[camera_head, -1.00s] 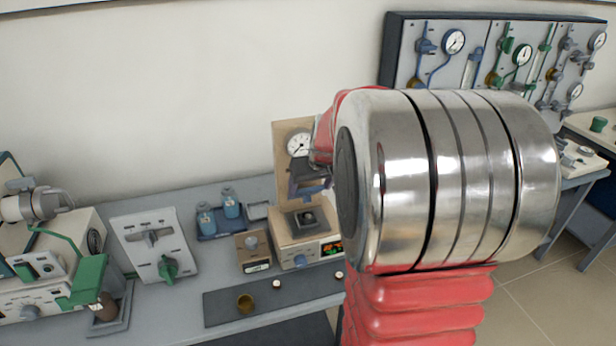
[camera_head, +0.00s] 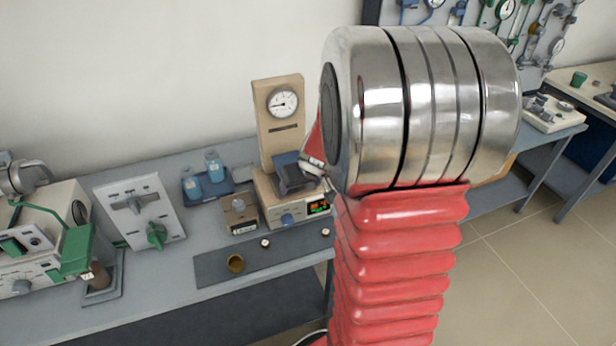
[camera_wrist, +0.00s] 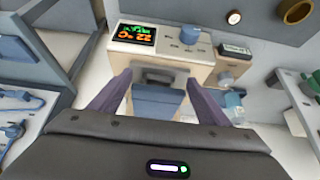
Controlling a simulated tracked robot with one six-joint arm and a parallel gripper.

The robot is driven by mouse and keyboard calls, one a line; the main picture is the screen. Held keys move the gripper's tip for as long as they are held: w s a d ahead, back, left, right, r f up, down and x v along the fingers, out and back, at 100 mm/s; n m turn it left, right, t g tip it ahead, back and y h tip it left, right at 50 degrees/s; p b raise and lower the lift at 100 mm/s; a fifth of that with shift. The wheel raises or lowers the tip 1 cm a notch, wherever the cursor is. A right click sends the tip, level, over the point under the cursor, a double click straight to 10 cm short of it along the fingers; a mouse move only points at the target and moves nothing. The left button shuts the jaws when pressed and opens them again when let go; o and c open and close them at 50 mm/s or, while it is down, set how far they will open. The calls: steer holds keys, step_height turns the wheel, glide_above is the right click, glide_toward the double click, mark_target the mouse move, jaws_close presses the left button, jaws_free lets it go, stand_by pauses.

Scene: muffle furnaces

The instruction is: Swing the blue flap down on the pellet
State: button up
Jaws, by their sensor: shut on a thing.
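The blue flap (camera_head: 290,174) is tilted over the top of the beige instrument (camera_head: 276,208), which has a blue knob and a lit display. In the wrist view the flap (camera_wrist: 157,104) lies between the two purple-grey fingers of my gripper (camera_wrist: 158,98), which is shut on it. In the head view my gripper (camera_head: 314,170) is at the flap's right side, partly hidden by my arm. The pellet is hidden under or behind the flap; I cannot tell whether the flap touches it.
A dial gauge (camera_head: 283,102) stands on a beige upright behind the instrument. A small beige box (camera_head: 240,216) and blue bottles (camera_head: 214,166) are to its left. A dark mat (camera_head: 210,268) in front holds a brass cup (camera_head: 236,264) and small white pieces.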

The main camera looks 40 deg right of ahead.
steer(key=shift+s+a+f, duration=0.15)
steer(key=shift+s+f, duration=0.15)
steer(key=shift+f, duration=0.4)
steer(key=shift+c, duration=1.4)
steer(key=shift+w, duration=0.1)
steer(key=c, duration=0.4)
steer(key=o, duration=0.7)
steer(key=shift+w+r, duration=0.1)
steer(key=shift+r, duration=0.05)
steer(key=o, duration=1.5)
steer(key=shift+r, duration=0.2)
steer(key=v, duration=1.3)
steer(key=shift+r, duration=0.2)
